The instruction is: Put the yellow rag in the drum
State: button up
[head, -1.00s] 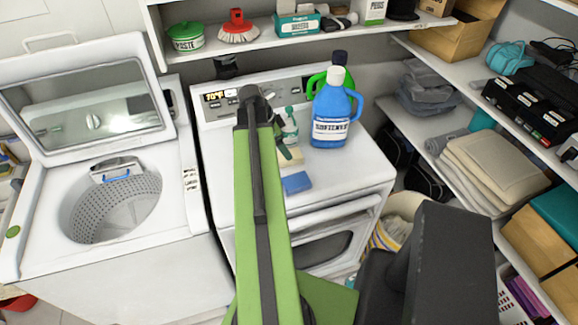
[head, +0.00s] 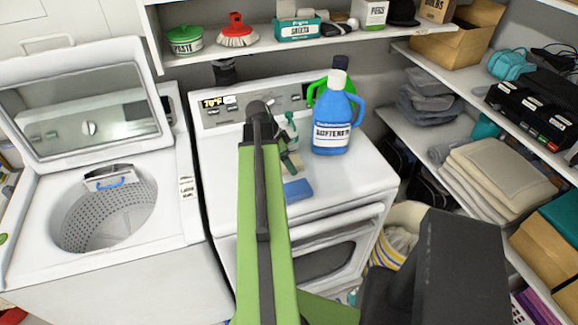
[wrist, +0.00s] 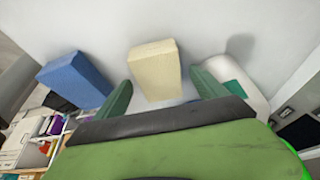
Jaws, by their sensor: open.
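The yellow rag (wrist: 155,72) shows in the wrist view as a pale yellow, block-like piece on the white machine top. My gripper (wrist: 161,80) is open, with its dark green fingers on either side of the rag's near end; I cannot tell whether they touch it. In the head view my gripper (head: 288,158) is over the right machine's top, and my arm and fingers hide most of the rag. The drum (head: 106,216) is the perforated metal tub of the open washer at left.
A blue sponge (head: 298,190) lies close to the rag and also shows in the wrist view (wrist: 75,80). A blue softener jug (head: 333,118) stands to the right, with a green-handled bottle behind it. A shelf (head: 210,53) overhangs the back. The washer lid (head: 85,105) stands raised.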

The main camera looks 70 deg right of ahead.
jog(key=shift+f, duration=0.15)
jog(key=c, duration=1.6)
jog(key=r+p, duration=0.5)
jog(key=r, duration=0.1)
jog(key=shift+s+a+p, duration=0.1)
jog(key=shift+s+p, duration=0.25)
jog(key=shift+p, duration=0.05)
jog(key=s+r+p, duration=0.1)
jog(key=s, duration=0.2)
jog(key=s+a+r+p, duration=0.1)
jog(key=s+r+p, duration=0.1)
jog(key=s, duration=0.2)
jog(key=s+r+p, duration=0.2)
jog(key=s, duration=0.2)
jog(key=shift+a+r, duration=0.2)
jog(key=shift+r, duration=0.05)
